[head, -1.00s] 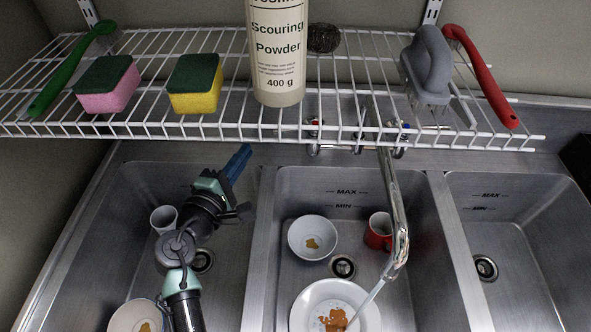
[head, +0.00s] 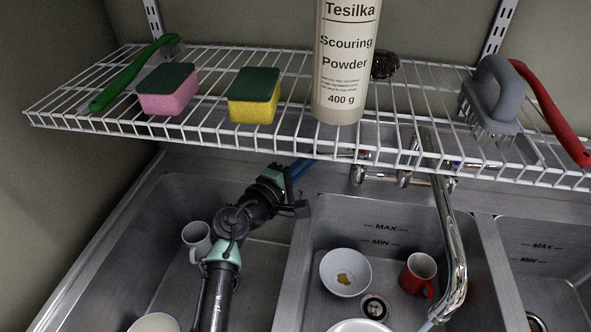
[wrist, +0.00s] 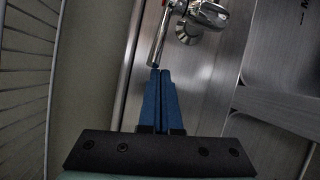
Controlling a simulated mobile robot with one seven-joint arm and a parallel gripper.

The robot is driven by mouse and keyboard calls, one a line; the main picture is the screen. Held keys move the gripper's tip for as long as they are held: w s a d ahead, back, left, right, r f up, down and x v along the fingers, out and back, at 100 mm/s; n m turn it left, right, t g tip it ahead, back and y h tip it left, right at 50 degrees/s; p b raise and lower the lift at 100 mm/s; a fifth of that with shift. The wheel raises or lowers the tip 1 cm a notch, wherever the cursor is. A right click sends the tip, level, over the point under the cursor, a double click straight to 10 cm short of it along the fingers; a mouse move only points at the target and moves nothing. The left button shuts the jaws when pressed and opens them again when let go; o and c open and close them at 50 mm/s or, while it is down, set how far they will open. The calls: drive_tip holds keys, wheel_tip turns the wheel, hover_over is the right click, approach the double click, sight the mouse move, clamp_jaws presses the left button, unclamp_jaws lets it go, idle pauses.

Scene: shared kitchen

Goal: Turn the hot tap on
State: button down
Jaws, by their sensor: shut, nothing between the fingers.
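The chrome mixer tap (head: 449,225) stands on the back wall behind the middle sink, with its long spout reaching forward. The hot tap (head: 358,172), with a red mark, is at its left end, partly hidden by the wire shelf. In the wrist view, a slim metal lever (wrist: 160,38) runs down from the chrome fitting (wrist: 207,14). My gripper (head: 314,160) has its blue fingers shut and empty, just left of the hot tap. In the wrist view its fingertips (wrist: 160,71) are at the lever's lower end; I cannot tell whether they touch.
The wire shelf (head: 290,140) overhangs the taps and carries sponges, brushes and a scouring powder bottle (head: 340,75). The middle sink holds a white bowl (head: 345,272) and a red mug (head: 418,275).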

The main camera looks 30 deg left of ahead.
drive_tip(key=d, duration=0.1)
drive_tip(key=s+d+p, duration=0.1)
drive_tip(key=s+d, duration=0.1)
drive_tip(key=shift+d+r+p, duration=0.2)
drive_tip(key=shift+r+p, duration=0.1)
drive_tip(key=shift+r, duration=0.05)
drive_tip(key=s+d+n+y+p, duration=0.1)
drive_tip(key=d+y+p, duration=0.1)
drive_tip(key=p, duration=0.1)
drive_tip(key=shift+s+d+n, duration=0.15)
drive_tip(key=shift+n, duration=0.15)
idle(0.4)
